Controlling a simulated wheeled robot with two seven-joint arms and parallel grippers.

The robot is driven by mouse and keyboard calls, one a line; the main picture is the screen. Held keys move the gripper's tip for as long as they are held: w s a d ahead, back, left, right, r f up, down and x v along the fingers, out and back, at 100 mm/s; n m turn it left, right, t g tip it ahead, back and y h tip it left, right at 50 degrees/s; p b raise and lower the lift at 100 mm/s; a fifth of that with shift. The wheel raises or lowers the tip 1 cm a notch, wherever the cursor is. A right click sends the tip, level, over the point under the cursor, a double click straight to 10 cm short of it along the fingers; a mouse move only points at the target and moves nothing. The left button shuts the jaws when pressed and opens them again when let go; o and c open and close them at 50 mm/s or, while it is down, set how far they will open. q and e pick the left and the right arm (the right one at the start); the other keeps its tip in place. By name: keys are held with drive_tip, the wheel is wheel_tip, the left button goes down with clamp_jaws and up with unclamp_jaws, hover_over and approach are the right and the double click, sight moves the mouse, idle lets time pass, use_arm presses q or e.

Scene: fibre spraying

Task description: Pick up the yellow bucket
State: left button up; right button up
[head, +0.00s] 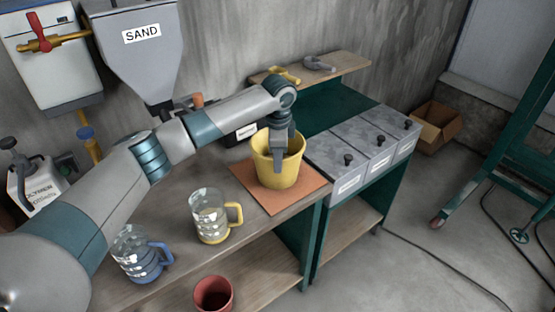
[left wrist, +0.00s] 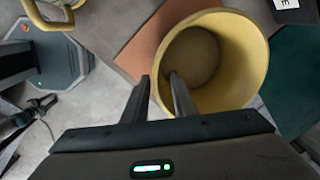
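The yellow bucket (head: 278,170) stands upright on the orange mat (head: 304,192) at the right end of the wooden bench. In the left wrist view the bucket (left wrist: 240,55) shows its open top, and it looks empty. My left gripper (head: 281,168) points down at the bucket's near rim. In the left wrist view my left gripper (left wrist: 158,82) straddles the bucket wall, one finger inside and one outside, with a gap between the fingers. Contact with the wall is hard to tell. My right gripper is not in view.
A clear jug with a yellow handle (head: 210,216) and one with a blue handle (head: 140,256) stand left of the bucket. A red cup (head: 213,294) is lower front. Grey lidded bins (head: 365,155) stand to the right. A sand hopper (head: 140,50) hangs behind my arm.

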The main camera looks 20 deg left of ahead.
use_arm(q)
drive_tip(key=shift+f, duration=0.1)
idle(0.3)
clamp_jaws()
idle(1.1)
drive_tip(key=shift+w, duration=0.1)
